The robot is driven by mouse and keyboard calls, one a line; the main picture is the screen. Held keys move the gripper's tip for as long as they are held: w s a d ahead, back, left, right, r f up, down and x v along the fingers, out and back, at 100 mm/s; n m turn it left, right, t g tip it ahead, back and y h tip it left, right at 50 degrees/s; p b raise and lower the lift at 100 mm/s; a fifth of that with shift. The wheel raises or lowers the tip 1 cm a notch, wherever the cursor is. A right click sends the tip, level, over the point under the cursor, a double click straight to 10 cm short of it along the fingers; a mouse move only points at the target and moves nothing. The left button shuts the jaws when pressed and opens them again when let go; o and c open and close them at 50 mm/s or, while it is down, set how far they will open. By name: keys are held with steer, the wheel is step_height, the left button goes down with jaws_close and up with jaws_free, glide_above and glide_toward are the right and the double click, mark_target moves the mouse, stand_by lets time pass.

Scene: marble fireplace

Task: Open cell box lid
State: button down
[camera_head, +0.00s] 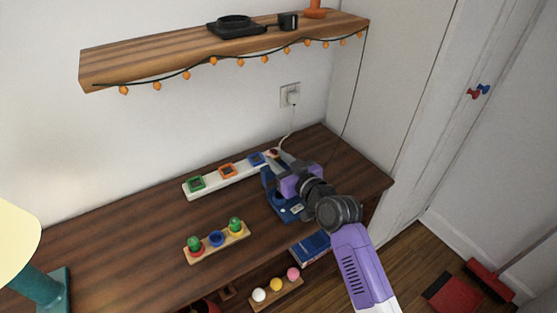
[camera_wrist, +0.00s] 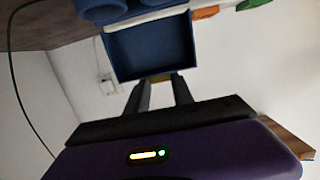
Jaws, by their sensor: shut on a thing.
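The blue cell box (camera_head: 291,211) stands on the dark wooden desk, near its right side, partly covered by my arm. Its blue lid (camera_head: 267,180) stands raised at the box's left back. In the wrist view the lid (camera_wrist: 150,47) shows as a shallow blue tray, with round blue parts of the box (camera_wrist: 100,10) at the top edge. My gripper (camera_wrist: 159,82) is shut on the lid's edge, where a small yellowish piece shows between the fingertips. In the head view my gripper (camera_head: 279,177) is beside the raised lid, its fingertips mostly hidden.
A white strip (camera_head: 210,184) with green, orange and blue sockets lies behind the box. A wooden holder (camera_head: 217,243) with coloured rings and green pieces stands front left. A blue book (camera_head: 310,247) and a strip with coloured balls (camera_head: 277,291) are at the front. A shelf (camera_head: 150,65) hangs above.

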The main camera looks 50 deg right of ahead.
steer(key=c, duration=1.1)
jaws_free()
steer(key=shift+b+v, duration=0.4)
steer(key=shift+v, duration=3.5)
steer(key=s+a+n+y, duration=0.1)
steer(key=s+a, duration=0.6)
steer(key=s, duration=0.2)
steer(key=s+a+n+y, duration=0.1)
steer(key=s+a+y, duration=0.1)
steer(key=s+a, duration=0.6)
steer(key=s+a+n+y, duration=0.1)
steer(key=s+a, duration=0.6)
steer(key=s, duration=0.4)
steer(key=shift+s+a+f+g, duration=0.25)
steer(key=shift+s+f+g, duration=0.15)
